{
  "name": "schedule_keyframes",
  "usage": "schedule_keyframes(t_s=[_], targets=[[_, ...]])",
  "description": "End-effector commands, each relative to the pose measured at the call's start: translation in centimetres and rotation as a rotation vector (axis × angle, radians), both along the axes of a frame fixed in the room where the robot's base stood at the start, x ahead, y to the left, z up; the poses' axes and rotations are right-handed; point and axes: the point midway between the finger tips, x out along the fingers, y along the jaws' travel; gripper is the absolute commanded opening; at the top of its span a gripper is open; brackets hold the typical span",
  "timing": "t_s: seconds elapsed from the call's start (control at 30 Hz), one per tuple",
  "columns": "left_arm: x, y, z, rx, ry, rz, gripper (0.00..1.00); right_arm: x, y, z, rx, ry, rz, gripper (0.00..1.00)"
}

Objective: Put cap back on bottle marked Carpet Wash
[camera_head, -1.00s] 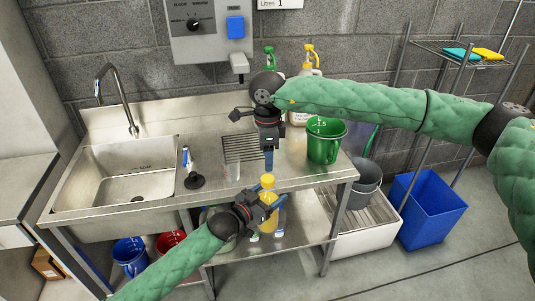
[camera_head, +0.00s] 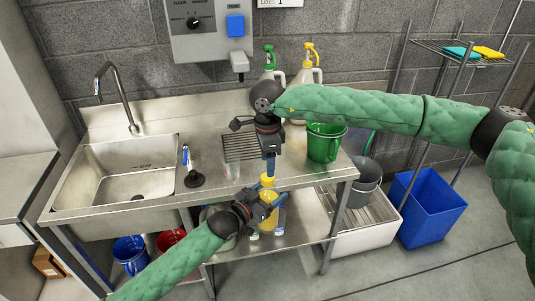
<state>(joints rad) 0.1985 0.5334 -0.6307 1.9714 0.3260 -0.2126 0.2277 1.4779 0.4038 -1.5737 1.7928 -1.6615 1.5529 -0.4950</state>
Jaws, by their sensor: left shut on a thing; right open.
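A bottle with yellow contents (camera_head: 267,195) stands upright in my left gripper (camera_head: 272,205), which is shut on it in front of the bench edge. Its top (camera_head: 267,178) looks yellow; I cannot tell whether that is a cap. The label is too small to read. My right gripper (camera_head: 270,168) is open and points down just above the bottle's top; the gap between them is too small to judge. No separate loose cap can be made out.
The steel bench (camera_head: 210,192) has a sink (camera_head: 125,168) at left. A lower shelf (camera_head: 310,230) lies below.

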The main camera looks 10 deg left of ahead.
Motion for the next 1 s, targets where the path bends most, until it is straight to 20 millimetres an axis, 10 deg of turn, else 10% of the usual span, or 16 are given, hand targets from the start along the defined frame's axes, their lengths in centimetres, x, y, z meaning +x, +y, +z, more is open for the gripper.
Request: schedule_keyframes(t_s=[0.33, 0.7, 1.0], targets=[[0.0, 0.0, 0.2, -0.001, -0.002, 0.000, 0.00, 0.0, 0.0, -4.6, 0.001, 0.001, 0.000, 0.56], [0.0, 0.0, 0.2, -0.001, -0.002, 0.000, 0.00, 0.0, 0.0, -5.4, 0.000, 0.001, 0.000, 0.56], [0.0, 0.0, 0.2, -0.001, -0.003, 0.000, 0.00, 0.0, 0.0, -5.4, 0.000, 0.000, -0.001, 0.11]])
